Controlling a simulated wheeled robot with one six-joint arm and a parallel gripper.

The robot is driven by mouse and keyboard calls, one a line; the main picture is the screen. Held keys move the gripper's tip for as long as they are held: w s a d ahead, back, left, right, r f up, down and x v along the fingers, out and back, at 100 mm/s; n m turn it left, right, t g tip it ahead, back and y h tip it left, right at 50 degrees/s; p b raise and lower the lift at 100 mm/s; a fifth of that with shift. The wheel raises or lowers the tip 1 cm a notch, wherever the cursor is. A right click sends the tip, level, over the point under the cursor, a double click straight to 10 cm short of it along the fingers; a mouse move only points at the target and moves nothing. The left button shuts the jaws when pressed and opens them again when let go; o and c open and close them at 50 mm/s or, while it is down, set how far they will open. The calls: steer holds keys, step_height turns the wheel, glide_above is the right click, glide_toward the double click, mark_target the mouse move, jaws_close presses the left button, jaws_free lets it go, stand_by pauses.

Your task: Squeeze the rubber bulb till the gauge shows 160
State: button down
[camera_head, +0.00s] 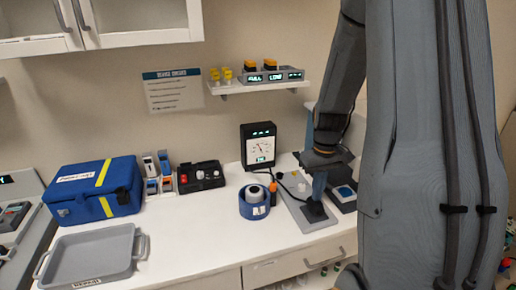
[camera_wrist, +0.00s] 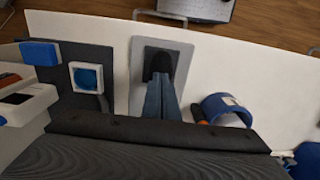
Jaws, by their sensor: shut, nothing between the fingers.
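The gauge (camera_head: 259,149) is a black box with a white dial and green lit digits, standing at the back of the counter. Its reading is too small to make out. A thin cable runs from the gauge area towards the plate. My gripper (camera_head: 317,198) points down at the bulb. In the wrist view my blue-grey fingers (camera_wrist: 163,84) are together, with the bulb at their tips; contact cannot be told.
A blue round holder (camera_head: 255,204) stands left of the plate. A grey tray (camera_head: 90,255), a blue case (camera_head: 95,190) and a black box (camera_head: 201,177) stand further left. A shelf (camera_head: 258,87) hangs behind.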

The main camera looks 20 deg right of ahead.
steer(key=shift+f+b, duration=0.3)
steer(key=shift+f, duration=0.6)
steer(key=shift+r+p, duration=1)
steer(key=shift+r, duration=0.2)
steer(key=shift+f, duration=0.15)
steer(key=shift+f+b, duration=0.6)
steer(key=shift+f, duration=0.45)
steer(key=shift+r+p, duration=0.95)
steer(key=shift+r, duration=0.2)
step_height(320, 180, up, 6)
steer(key=p, duration=0.4)
